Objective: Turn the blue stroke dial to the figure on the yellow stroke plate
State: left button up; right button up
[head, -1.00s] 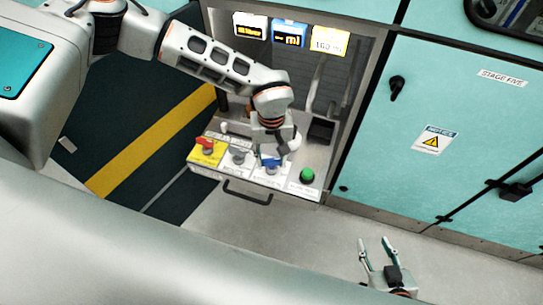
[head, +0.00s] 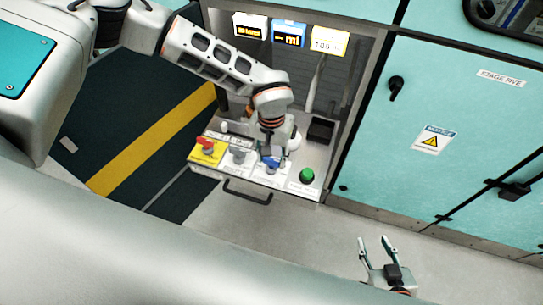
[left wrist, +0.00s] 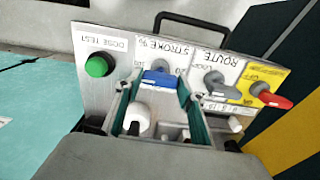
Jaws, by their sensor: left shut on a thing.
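The blue stroke dial (head: 269,163) is on the sloped control panel, on a plate marked STROKE. It also shows in the left wrist view (left wrist: 160,78). My left gripper (head: 272,152) is down at this dial and shut on it, with a finger on either side in the left wrist view (left wrist: 160,88). Its fingers and hand partly hide the dial and its scale, so the pointed-to figure cannot be read. The yellow stroke plate (head: 330,42) hangs at the top; its figure looks like 100, but is small and blurred. My right gripper (head: 378,256) is open and empty.
Beside the dial are a green button (head: 307,175), a grey route knob (head: 237,155) and a red knob (head: 206,145) on a yellow plate. A white knob (left wrist: 137,118) stands close between my left fingers. A drawer handle (head: 247,193) projects below the panel.

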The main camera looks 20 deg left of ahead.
aim_at(272, 160)
pick_arm(q)
jog(key=shift+w, duration=0.1)
jog(key=o, duration=1.1)
jog(key=shift+o, duration=0.2)
notch_tip(272, 160, up, 12)
